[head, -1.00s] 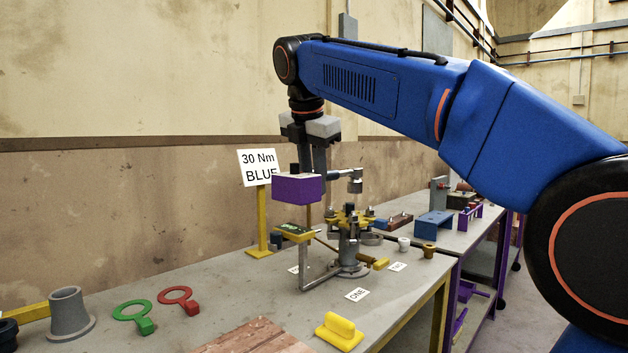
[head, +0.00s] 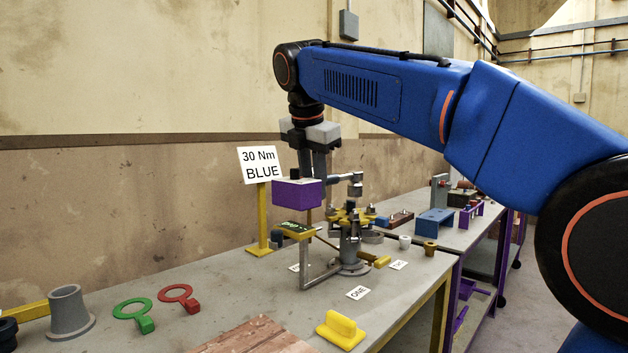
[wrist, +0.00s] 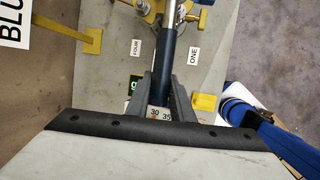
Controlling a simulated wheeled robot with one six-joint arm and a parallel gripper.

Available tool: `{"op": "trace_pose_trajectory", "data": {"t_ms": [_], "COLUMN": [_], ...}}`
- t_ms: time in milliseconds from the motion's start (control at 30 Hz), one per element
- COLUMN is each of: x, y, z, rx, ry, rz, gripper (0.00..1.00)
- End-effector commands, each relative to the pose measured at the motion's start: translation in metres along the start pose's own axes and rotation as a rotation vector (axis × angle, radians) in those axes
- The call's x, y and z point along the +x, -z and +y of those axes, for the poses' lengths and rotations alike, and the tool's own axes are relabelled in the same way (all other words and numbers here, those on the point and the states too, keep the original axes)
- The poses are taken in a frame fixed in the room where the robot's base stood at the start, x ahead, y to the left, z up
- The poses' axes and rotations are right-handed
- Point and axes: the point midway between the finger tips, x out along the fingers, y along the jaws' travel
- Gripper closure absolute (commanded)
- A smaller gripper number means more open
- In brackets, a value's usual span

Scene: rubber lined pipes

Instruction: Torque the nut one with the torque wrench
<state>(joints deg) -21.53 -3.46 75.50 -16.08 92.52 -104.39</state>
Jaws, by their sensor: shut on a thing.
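My gripper (head: 314,165) is shut on the torque wrench; in the wrist view my gripper (wrist: 162,100) closes around its dark blue handle (wrist: 168,58), beside a scale showing 30 and 35. A purple block (head: 299,194) with a grey top is at the handle end. The wrench's silver head and socket (head: 356,189) hang over a yellow flange (head: 350,217) with several studs and nuts, on a grey pedestal (head: 349,258). I cannot tell whether the socket touches a nut. The ONE label (head: 358,293) lies on the table in front; nut one itself is not clearly distinguishable.
A sign (head: 262,164) reading 30 Nm BLUE stands behind. A grey bracket (head: 318,278) with a small display (head: 297,228) stands left of the pedestal.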

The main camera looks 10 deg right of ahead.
Motion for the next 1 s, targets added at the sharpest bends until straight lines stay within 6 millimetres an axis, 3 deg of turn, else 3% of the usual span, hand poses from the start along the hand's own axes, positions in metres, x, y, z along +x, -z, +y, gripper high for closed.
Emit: {"op": "trace_pose_trajectory", "data": {"t_ms": [1000], "x": [0.036], "y": [0.013], "z": [-0.008], "rx": [0.0], "ry": [-0.001], "rz": [0.0], "gripper": [1.0]}}
